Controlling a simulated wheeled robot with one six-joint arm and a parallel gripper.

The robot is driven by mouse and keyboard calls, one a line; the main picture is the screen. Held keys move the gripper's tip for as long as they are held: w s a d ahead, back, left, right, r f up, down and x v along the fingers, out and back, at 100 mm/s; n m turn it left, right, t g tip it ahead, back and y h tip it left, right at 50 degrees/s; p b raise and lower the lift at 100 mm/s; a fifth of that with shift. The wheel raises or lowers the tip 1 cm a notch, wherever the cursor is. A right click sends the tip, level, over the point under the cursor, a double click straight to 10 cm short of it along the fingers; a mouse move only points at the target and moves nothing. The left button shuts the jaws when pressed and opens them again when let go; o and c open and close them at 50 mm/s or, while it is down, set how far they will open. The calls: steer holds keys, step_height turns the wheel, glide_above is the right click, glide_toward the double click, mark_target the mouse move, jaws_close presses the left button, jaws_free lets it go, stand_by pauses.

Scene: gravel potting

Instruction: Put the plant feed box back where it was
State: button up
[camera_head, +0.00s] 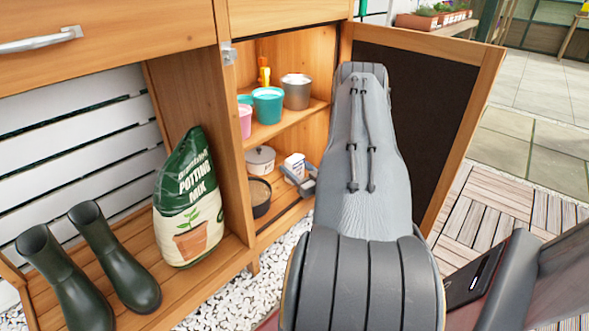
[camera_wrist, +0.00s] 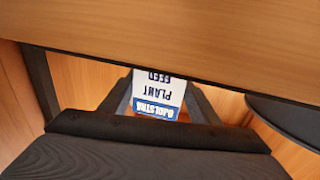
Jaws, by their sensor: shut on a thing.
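The plant feed box (camera_head: 295,165) is a small white box with blue marking, at the lower level of the open wooden cabinet. My gripper (camera_head: 298,183) is shut on it, reaching in from the right. In the wrist view the plant feed box (camera_wrist: 157,97) shows its label upside down between the two fingers of my gripper (camera_wrist: 157,88). A wooden board hides part of the box there. Whether the box's base touches the cabinet floor cannot be told.
Left of the box are a lidded grey pot (camera_head: 260,159) and a dark round pan (camera_head: 260,196). The shelf (camera_head: 290,121) above holds a teal pot (camera_head: 268,106) and a grey metal pot (camera_head: 297,92). The open door (camera_head: 425,110) stands right of my arm.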

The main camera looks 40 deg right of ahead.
steer(key=shift+f, duration=0.15)
steer(key=o, duration=1.2)
steer(key=shift+r, duration=0.2)
steer(key=s+p, duration=0.2)
steer(key=s, duration=0.1)
steer(key=s+a+p, duration=0.1)
steer(key=s, duration=0.3)
steer(key=s+p, duration=0.2)
steer(key=s, duration=0.2)
steer(key=shift+a+p, duration=0.25)
steer(key=shift+p, duration=0.1)
steer(key=shift+s+a+f, duration=0.1)
steer(key=shift+s, duration=0.35)
